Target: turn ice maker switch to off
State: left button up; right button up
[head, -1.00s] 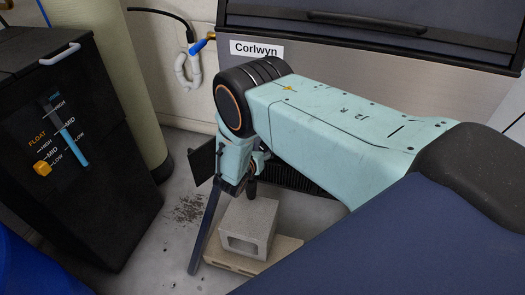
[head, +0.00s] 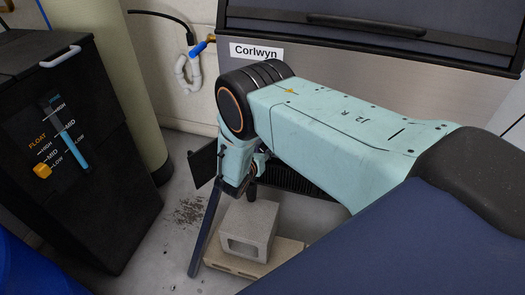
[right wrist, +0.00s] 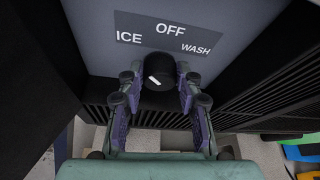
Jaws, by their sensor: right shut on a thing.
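The ice maker's switch is a round black knob (right wrist: 160,70) with a short white mark, seen in the right wrist view. Above it a dark label plate (right wrist: 170,36) reads ICE at left, OFF at top and WASH at right. The white mark slants toward the upper left, on the ICE side. My right gripper (right wrist: 157,84) is shut on the knob, with its fingers on both sides of it. In the head view my right arm hides the knob, and the ice maker's grey front (head: 330,85) carries a Corlwyn label. My left gripper is not in view.
A black softener-like cabinet (head: 90,190) with a FLOAT scale stands at left, next to a beige cylinder (head: 115,90). A vent grille (right wrist: 225,112) lies below the knob.

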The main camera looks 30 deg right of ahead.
jog(key=m+p, duration=0.1)
jog(key=m+t+y+p, duration=0.1)
jog(key=shift+s+d+m+t+p, duration=0.2)
jog(key=shift+m+t+p, duration=0.1)
jog(key=shift+m+p, duration=0.1)
jog(key=shift+m+t+y+p, duration=0.7)
jog(key=shift+m+t+p, duration=0.25)
jog(key=shift+m, duration=0.55)
jog(key=o, duration=1.2)
jog(key=shift+f, duration=0.1)
jog(key=shift+c, duration=0.2)
jog(key=shift+s, duration=0.1)
